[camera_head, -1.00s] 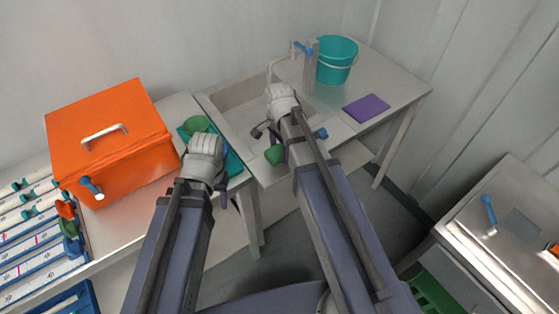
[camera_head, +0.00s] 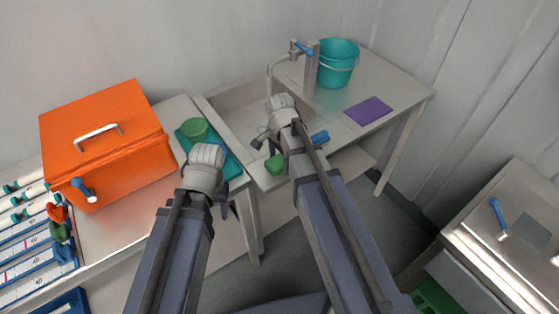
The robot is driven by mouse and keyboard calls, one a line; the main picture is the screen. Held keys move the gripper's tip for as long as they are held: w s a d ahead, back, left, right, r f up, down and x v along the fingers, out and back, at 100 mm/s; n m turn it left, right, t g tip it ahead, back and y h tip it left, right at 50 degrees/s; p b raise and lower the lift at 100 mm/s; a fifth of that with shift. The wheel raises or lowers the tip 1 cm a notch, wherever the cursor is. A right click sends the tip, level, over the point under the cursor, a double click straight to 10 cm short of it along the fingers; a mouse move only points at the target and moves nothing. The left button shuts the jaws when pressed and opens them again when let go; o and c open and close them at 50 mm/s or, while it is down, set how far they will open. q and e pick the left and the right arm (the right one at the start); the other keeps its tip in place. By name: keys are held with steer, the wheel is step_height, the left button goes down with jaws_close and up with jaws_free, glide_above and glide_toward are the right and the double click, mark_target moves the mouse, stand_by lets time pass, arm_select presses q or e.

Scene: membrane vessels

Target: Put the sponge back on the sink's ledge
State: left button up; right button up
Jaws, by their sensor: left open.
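I cannot pick out the sponge with certainty. A small green object (camera_head: 275,164) shows below my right gripper (camera_head: 264,139), by the front edge of the sink (camera_head: 232,112). A small blue piece (camera_head: 320,137) shows on the other side of that arm. The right gripper is over the sink's front part; its arm hides most of its fingers, and I cannot tell whether it holds anything. My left gripper (camera_head: 221,204) is open, in front of the counter's edge near a teal tray (camera_head: 233,167). The sink's ledge is partly hidden by the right arm.
A green bowl (camera_head: 194,130) stands on the teal tray. An orange box (camera_head: 105,145) is at left. A tap (camera_head: 303,48), teal bucket (camera_head: 338,65) and flat purple cloth (camera_head: 369,110) are by the sink. A metal cabinet (camera_head: 515,235) stands at right.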

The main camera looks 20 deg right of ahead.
mark_target(280, 160)
steer(key=shift+o, duration=1)
step_height(280, 160, up, 12)
steer(key=p, duration=1.2)
steer(key=s+a+n+h, duration=0.1)
steer(key=s+a+n, duration=0.9)
steer(key=n, duration=0.7)
steer(key=s, duration=0.3)
steer(key=shift+r+n, duration=0.2)
steer(key=shift+n, duration=0.2)
steer(key=shift+f+b, duration=0.75)
steer(key=shift+f, duration=0.1)
